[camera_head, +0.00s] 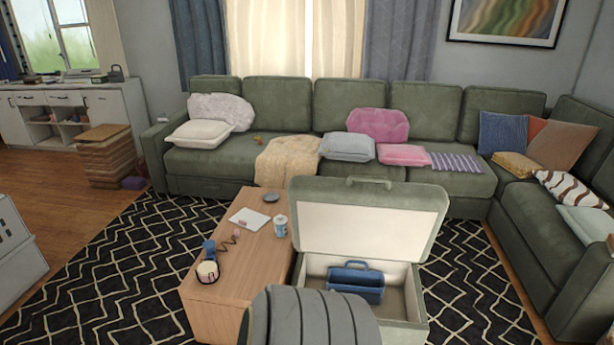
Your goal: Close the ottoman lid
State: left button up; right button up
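The green ottoman (409,331) stands just right of the wooden coffee table, in the lower middle of the head view. Its lid (370,217) is open and stands raised at the back edge, with its pale inner face toward me. A green handle (369,182) shows at the lid's top edge. Inside the ottoman's pale compartment sits a blue caddy (355,284) with a handle, below the rim. The ottoman's front left part is hidden by a grey ribbed shape. Neither of my grippers can be made out in this view.
The coffee table (240,250) holds a can (280,226), paper (249,218) and small items. A rounded grey ribbed shape (312,318) fills the bottom centre. A green sectional sofa (280,105) with cushions runs behind and right. Patterned rug (480,290) is bare right of the ottoman.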

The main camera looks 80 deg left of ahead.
aim_at(358, 217)
jog(key=u, duration=2.25)
